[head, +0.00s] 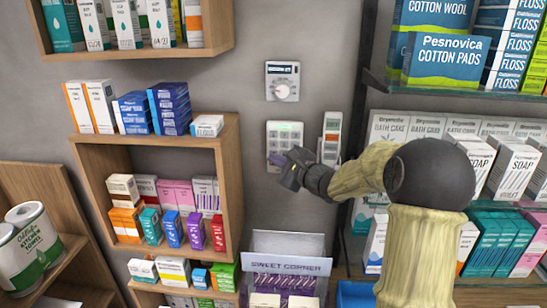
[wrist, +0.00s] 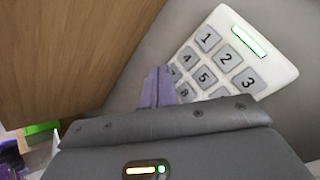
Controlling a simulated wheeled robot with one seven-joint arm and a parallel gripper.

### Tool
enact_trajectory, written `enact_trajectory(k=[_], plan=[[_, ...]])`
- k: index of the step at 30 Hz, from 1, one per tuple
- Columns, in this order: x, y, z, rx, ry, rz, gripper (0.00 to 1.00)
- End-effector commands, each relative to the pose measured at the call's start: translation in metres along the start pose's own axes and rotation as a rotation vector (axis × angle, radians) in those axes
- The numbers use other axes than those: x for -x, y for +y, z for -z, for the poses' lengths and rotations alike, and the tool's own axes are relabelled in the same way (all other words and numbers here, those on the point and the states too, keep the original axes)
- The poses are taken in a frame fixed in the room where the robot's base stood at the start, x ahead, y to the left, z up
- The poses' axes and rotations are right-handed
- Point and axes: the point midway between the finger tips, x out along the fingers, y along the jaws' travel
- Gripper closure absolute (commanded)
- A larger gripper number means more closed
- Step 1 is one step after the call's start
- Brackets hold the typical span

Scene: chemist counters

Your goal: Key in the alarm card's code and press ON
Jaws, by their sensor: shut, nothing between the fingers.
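The white alarm keypad (head: 287,131) is on the grey wall, right of the wooden shelves. In the wrist view the keypad (wrist: 268,67) is tilted, with a lit pale-green display strip (wrist: 235,35) beside its top row. Keys 1 (wrist: 207,39), 2 (wrist: 225,58), 3 (wrist: 248,81), 4 (wrist: 187,57) and 5 (wrist: 205,78) can be read. The lower keys are partly or wholly hidden by my gripper. My gripper (wrist: 159,88) is shut and empty, its purple fingertips over the keypad's edge near 7. I cannot tell whether they touch. I cannot make out an alarm card.
A dial unit (head: 283,82) is above the keypad, and a white handset-like device (head: 331,130) is close on its right. A wooden shelf (head: 232,165) juts out on the left. A Sweet Corner stand (head: 290,264) is below. Glass shelves with boxes (head: 440,60) stand right.

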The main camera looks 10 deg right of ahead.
Motion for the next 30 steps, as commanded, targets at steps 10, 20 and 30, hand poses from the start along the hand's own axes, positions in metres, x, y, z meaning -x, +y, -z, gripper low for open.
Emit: enact_trajectory(k=[10,20,30], plan=[[0.004,0.003,-0.003,-0.001,0.0,0.0,1.0],[0.013,0.011,-0.007,0.002,0.0,0.0,1.0],[0.032,0.025,-0.021,0.001,0.0,0.001,1.0]])
